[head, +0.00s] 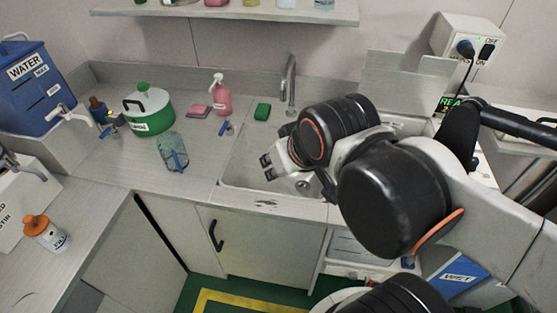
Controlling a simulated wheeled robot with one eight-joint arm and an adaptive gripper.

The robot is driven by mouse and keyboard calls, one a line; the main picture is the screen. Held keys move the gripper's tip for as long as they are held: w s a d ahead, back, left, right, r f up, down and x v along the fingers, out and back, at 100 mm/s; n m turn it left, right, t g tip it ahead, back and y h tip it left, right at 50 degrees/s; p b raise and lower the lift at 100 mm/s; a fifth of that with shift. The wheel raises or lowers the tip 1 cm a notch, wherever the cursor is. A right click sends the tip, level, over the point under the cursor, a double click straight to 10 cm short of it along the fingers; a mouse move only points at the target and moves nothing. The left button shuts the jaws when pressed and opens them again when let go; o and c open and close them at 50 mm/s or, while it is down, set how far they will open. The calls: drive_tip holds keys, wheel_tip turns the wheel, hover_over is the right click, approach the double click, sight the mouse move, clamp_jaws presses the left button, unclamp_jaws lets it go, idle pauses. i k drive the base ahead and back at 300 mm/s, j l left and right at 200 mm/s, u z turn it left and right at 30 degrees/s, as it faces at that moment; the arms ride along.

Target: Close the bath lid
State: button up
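A pale upright panel (405,83), which looks like the raised bath lid, stands at the back right of the counter, below the white socket box. A dark display with green letters (449,104) shows at its right, partly cut off by my arm. The bath body below the panel is mostly hidden behind my arm. My gripper (267,167) is over the sink, left of the panel and apart from it. Nothing shows held in it. It is small and partly turned away, so I cannot tell its finger opening.
The sink (240,163) with its tap (290,80) lies under my gripper. A shelf (230,12) hangs above. A cable runs from the socket box (468,38).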

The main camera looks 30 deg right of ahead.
sight(390, 89)
drive_tip(key=z, duration=1.75)
